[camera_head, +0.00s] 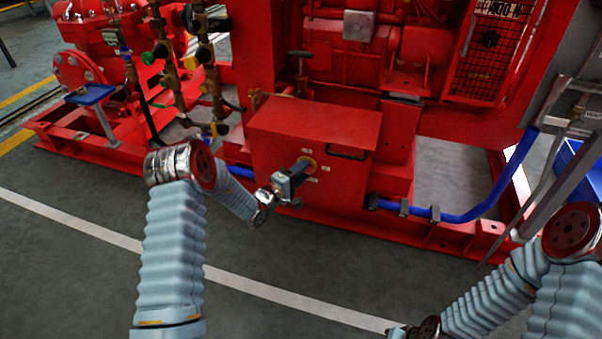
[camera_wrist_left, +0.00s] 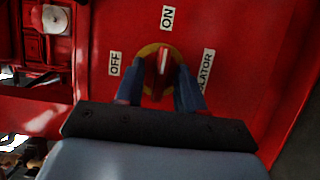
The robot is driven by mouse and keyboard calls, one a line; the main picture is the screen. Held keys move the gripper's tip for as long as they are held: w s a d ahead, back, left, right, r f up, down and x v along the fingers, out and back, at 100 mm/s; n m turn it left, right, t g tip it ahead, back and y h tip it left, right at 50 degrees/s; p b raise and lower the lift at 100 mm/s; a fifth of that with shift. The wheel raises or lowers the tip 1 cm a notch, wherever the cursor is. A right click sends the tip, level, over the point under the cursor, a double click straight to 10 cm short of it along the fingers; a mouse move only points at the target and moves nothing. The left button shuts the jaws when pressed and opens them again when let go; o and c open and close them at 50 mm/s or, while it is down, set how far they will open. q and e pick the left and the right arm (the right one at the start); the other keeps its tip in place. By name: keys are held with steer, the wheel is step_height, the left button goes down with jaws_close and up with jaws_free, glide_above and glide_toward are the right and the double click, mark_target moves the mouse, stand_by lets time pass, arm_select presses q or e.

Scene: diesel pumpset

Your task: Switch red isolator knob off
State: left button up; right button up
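The red isolator knob (camera_wrist_left: 162,63) sits on a round yellow plate (camera_wrist_left: 147,50) on the red box, and its handle points toward the ON label (camera_wrist_left: 167,18). The OFF label (camera_wrist_left: 115,63) is left of it in the left wrist view. My left gripper (camera_wrist_left: 160,78) has its two fingers on either side of the knob, with narrow gaps visible between fingers and handle. In the head view, my left gripper (camera_head: 301,169) reaches the front of the red box (camera_head: 320,125) and partly covers the knob. My right arm is at the lower right, its fingers out of view.
A black handle (camera_head: 346,152) is on the box front right of the knob. A blue hose (camera_head: 465,214) runs along the red base frame to the right. Valves and pipes (camera_head: 170,75) stand left of the box. The grey floor in front is clear.

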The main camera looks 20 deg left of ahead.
arm_select(q)
jaws_close()
